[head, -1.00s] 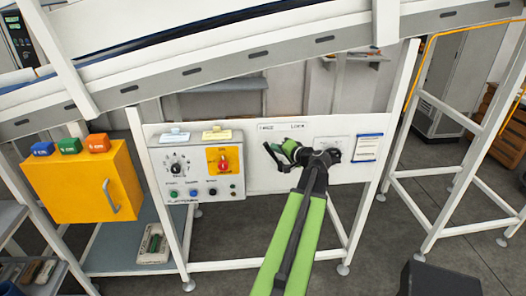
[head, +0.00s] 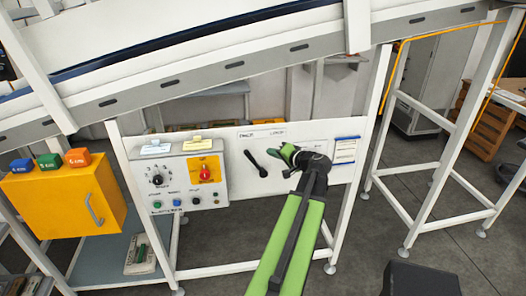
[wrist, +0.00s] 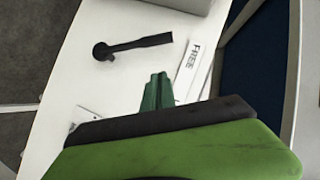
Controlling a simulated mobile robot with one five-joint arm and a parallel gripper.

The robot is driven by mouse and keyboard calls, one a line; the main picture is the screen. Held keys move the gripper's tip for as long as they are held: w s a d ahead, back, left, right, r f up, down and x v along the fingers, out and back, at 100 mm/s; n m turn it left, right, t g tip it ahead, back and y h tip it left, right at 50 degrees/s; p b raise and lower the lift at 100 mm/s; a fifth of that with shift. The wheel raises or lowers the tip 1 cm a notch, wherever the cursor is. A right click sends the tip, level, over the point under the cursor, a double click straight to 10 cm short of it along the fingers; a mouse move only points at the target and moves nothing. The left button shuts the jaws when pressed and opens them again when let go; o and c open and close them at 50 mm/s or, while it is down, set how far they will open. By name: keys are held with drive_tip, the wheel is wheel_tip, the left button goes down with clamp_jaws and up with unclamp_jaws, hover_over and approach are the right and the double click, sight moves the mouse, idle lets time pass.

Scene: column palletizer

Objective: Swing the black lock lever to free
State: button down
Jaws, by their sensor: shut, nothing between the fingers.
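The black lock lever (head: 256,163) is on the white panel (head: 235,185). Its handle points up and left from its round pivot, towards the left-hand word of the label strip (head: 262,134). In the wrist view the lever (wrist: 140,44) is fully visible, its handle end near the word FREE (wrist: 192,52). My gripper (head: 286,152) is shut and empty, to the right of the lever with a visible gap. Its green fingers (wrist: 157,92) also show in the wrist view, apart from the lever. The gripper hides part of the panel behind it.
A grey control box (head: 180,175) with a dial, a red knob and several buttons stands left of the lever. A yellow cabinet (head: 62,205) with coloured blocks on top is further left. The sloping conveyor (head: 225,68) runs above the panel.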

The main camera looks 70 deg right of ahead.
drive_tip(key=p+v, duration=0.1)
drive_tip(key=v, duration=0.5)
drive_tip(key=shift+a, duration=0.3)
